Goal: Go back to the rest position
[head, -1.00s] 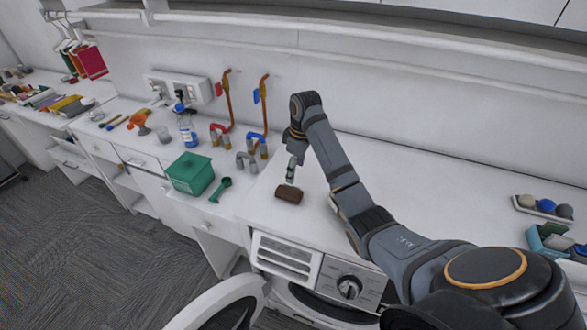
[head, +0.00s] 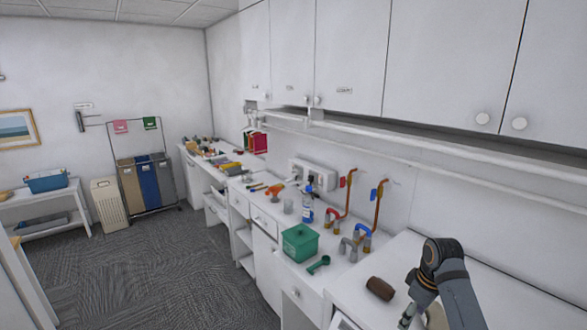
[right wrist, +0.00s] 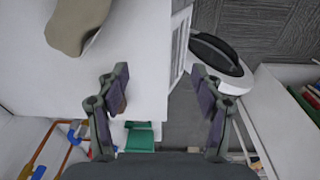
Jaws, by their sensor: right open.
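My right gripper (head: 407,316) is low in the right part of the head view, above the front of the white counter. In the right wrist view the right gripper (right wrist: 162,85) has its two fingers wide apart with nothing between them. A brown rounded block (head: 380,288) lies on the counter just left of the gripper, apart from it. My left gripper is in neither current view.
A green box (head: 299,243) and a green scoop (head: 318,264) stand on the counter to the left. Pipes with red and blue handles (head: 364,238) rise behind. Grey carpet (head: 150,270) lies clear at left.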

